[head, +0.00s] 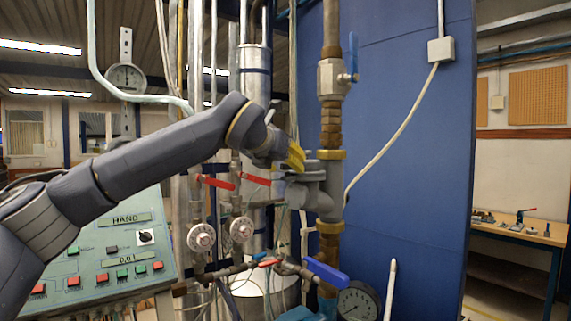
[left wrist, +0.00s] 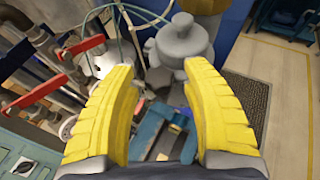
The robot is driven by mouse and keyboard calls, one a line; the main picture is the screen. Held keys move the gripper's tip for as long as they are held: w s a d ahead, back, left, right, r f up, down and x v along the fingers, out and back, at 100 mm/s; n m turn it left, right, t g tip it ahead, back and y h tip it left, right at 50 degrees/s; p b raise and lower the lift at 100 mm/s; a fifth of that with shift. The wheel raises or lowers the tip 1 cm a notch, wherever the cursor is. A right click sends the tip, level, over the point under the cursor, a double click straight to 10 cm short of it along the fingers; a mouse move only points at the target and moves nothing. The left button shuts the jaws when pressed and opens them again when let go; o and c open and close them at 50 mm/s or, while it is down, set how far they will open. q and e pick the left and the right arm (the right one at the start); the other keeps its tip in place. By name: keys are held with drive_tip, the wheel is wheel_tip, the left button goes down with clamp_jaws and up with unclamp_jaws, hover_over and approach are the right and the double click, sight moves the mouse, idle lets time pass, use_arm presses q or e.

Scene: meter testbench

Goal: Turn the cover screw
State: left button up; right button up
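A grey meter body (head: 312,190) sits on the vertical brass and copper pipe in the head view. In the left wrist view its round grey cover (left wrist: 183,45) lies beyond the fingertips, with a small raised knob (left wrist: 182,20) on top. I cannot tell for sure whether this knob is the cover screw. My left gripper (head: 297,158) has yellow fingers and is just above and left of the meter. In the left wrist view the gripper (left wrist: 157,70) is open, with nothing between its fingers. My right gripper is not in view.
Red valve handles (head: 256,179) and white round dials (head: 201,237) are left of the meter. A blue lever (head: 326,272) and a pressure gauge (head: 358,302) are below. A control panel (head: 112,245) stands at lower left. A blue wall (head: 410,150) is behind the pipe.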

use_arm(q)
drive_tip(key=v, duration=1.2)
idle(0.3)
